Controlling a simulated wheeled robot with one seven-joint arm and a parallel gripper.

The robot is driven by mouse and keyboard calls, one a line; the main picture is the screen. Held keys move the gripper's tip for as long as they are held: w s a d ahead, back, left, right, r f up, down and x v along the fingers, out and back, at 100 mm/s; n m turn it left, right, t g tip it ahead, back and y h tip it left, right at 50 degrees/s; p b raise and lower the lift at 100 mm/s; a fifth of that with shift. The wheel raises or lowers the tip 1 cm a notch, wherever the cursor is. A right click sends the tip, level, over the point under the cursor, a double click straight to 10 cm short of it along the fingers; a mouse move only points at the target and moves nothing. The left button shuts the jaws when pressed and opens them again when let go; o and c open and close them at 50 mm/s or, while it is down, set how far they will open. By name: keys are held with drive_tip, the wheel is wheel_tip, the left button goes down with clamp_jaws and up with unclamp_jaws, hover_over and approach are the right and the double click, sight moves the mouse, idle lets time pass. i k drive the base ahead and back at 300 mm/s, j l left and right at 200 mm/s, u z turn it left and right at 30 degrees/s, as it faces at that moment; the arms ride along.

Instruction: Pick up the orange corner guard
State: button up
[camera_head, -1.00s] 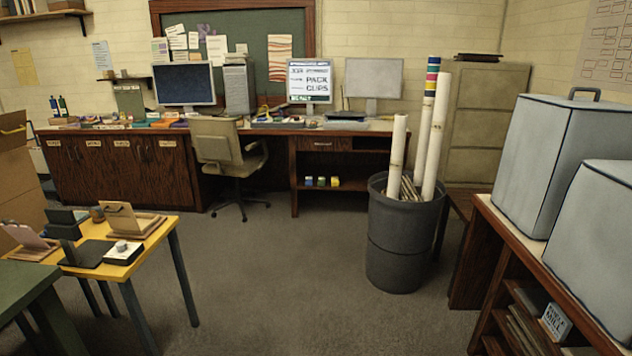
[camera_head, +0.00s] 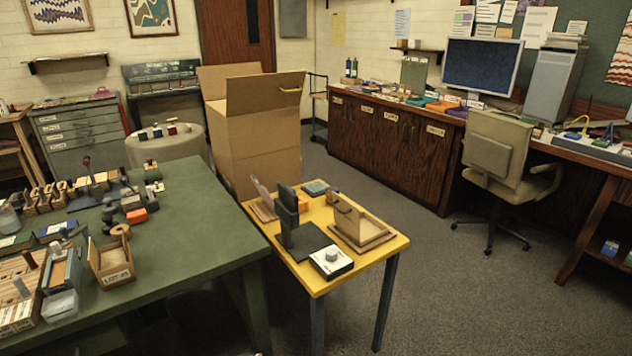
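No orange corner guard can be made out for certain. A small orange piece (camera_head: 136,216) lies on the green table (camera_head: 190,247) at the left, close to several small dark and wooden items. A flat orange item (camera_head: 441,106) lies on the long wooden counter at the back. Both are too small to tell whether either is a corner guard. My gripper is not in view.
A yellow table (camera_head: 385,246) holding stands and a white box (camera_head: 331,262) stands beside the green table. A large open cardboard box (camera_head: 262,140) is behind it. An office chair (camera_head: 493,160) stands at the counter (camera_head: 395,150). Grey floor is clear at the lower right.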

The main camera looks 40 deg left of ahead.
sight(303, 203)
drive_tip(key=i+j+u, duration=0.15)
drive_tip(key=i+u, duration=0.2)
drive_tip(key=u, duration=0.15)
drive_tip(key=i+u, duration=0.5)
drive_tip(key=i+l+u, duration=0.15)
drive_tip(key=u, duration=0.35)
drive_tip(key=i+l, duration=0.05)
drive_tip(key=i, duration=0.05)
